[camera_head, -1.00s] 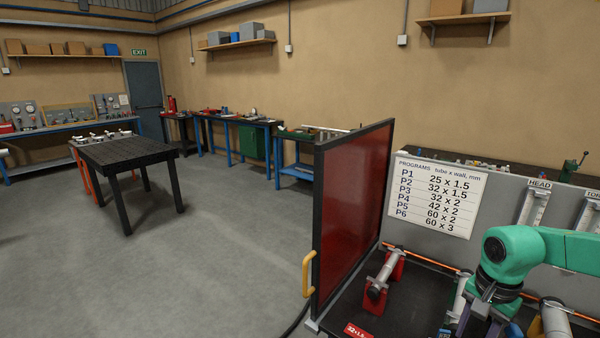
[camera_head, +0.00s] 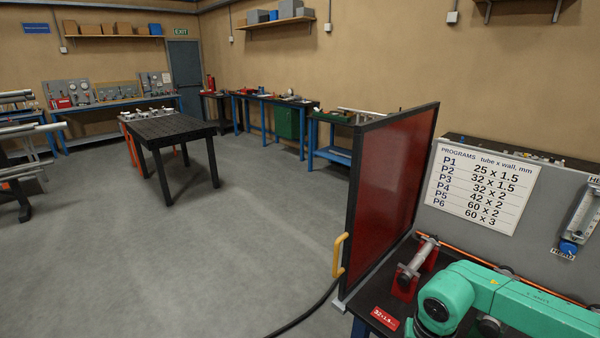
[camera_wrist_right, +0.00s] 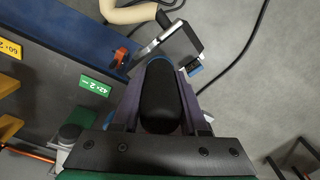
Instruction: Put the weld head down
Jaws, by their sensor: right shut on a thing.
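In the right wrist view my right gripper (camera_wrist_right: 160,88) is shut on the weld head (camera_wrist_right: 160,100). A thick black rounded part of it lies between the fingers. A metal frame (camera_wrist_right: 188,40) shows beyond the fingertips, with a small blue piece beside it and a beige hose or cable (camera_wrist_right: 128,12) above it; the black part hides how these join. The held thing is over the edge of a blue surface (camera_wrist_right: 55,50), with grey floor to the right. In the head view my green right arm is at the lower right, its gripper out of frame. My left gripper is out of view.
A red screen (camera_head: 392,190) with a yellow handle (camera_head: 338,254) stands left of the bench. A tube in red supports (camera_head: 416,268) lies on the bench. A grey panel carries a program sign (camera_head: 484,188) and a holder (camera_head: 578,225). Open floor (camera_head: 230,260) lies left.

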